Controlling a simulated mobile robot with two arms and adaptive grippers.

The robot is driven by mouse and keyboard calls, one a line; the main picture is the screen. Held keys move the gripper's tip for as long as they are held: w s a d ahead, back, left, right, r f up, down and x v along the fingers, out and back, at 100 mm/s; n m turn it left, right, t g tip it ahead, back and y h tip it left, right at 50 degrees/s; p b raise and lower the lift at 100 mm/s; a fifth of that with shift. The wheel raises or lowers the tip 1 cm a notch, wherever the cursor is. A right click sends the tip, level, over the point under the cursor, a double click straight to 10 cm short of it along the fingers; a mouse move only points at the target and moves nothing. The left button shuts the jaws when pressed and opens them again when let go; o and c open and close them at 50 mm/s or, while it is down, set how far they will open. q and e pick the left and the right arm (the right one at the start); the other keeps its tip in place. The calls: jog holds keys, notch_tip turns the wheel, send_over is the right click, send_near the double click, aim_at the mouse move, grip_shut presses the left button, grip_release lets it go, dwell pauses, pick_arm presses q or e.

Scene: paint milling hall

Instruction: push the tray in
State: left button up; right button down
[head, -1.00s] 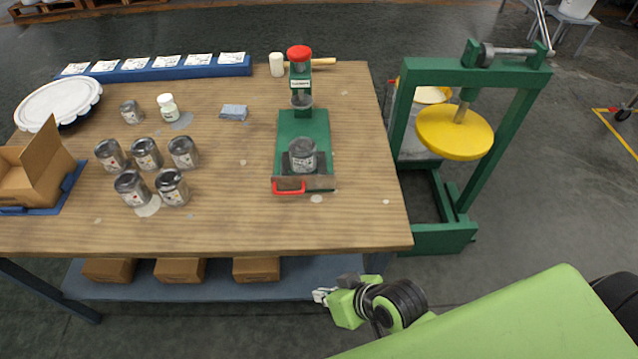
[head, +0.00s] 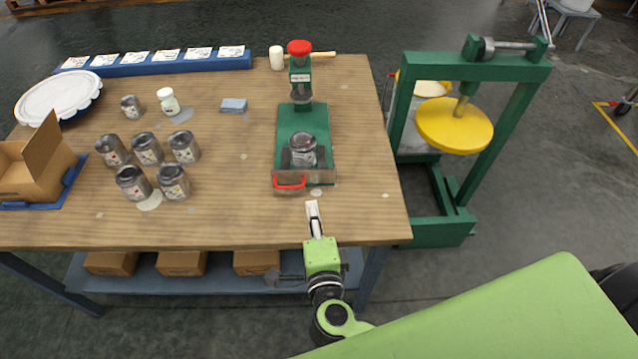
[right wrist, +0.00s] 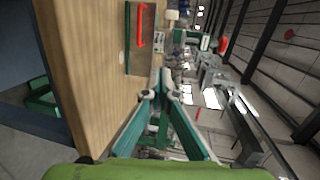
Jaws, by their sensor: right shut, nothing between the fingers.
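The tray (head: 318,177) is the sliding plate at the foot of the green bench press (head: 288,125), with a red handle (head: 289,183) on its front. A grey metal can (head: 303,150) stands upright on it. The tray front reaches out a little past the press base, toward me. My right gripper (head: 313,205) is shut and empty, just in front of the tray and right of the handle, apart from it. In the right wrist view the tray front (right wrist: 146,55) and red handle (right wrist: 141,25) show at the top. My left gripper is not in view.
Several paint cans (head: 148,149) and a white-capped bottle (head: 168,101) stand on the wooden table (head: 240,215) at left. A blue-grey block (head: 233,105) lies behind. A green frame with a yellow disc (head: 454,125) stands right of the table. The tabletop before the tray is clear.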

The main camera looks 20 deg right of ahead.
aim_at(319, 176)
jog(key=f, duration=0.1)
jog(key=s+d+f+g, duration=0.1)
jog(key=f+m+h, duration=0.1)
jog(key=shift+s+d+f, duration=0.15)
jog(key=shift+d+f+g, duration=0.15)
jog(key=shift+f+g, duration=0.05)
jog(key=shift+g, duration=0.2)
jog(key=x, duration=0.4)
jog(key=p+x, duration=0.1)
jog(key=x, duration=0.3)
jog(key=r+p+x, duration=0.1)
jog(key=x, duration=0.3)
jog(key=shift+w+d, duration=0.2)
jog(key=shift+w, duration=0.35)
jog(key=shift+w+d, duration=0.15)
jog(key=shift+w, duration=0.25)
jog(key=shift+w+d, duration=0.1)
jog(key=shift+w, duration=0.2)
jog(key=w+d, duration=0.1)
jog(key=w, duration=0.3)
jog(key=w+d+b, duration=0.1)
jog(key=w, duration=0.4)
jog(key=w+d, duration=0.2)
jog(key=w, duration=0.3)
jog(key=shift+w+f, duration=0.1)
jog(key=shift+w, duration=0.1)
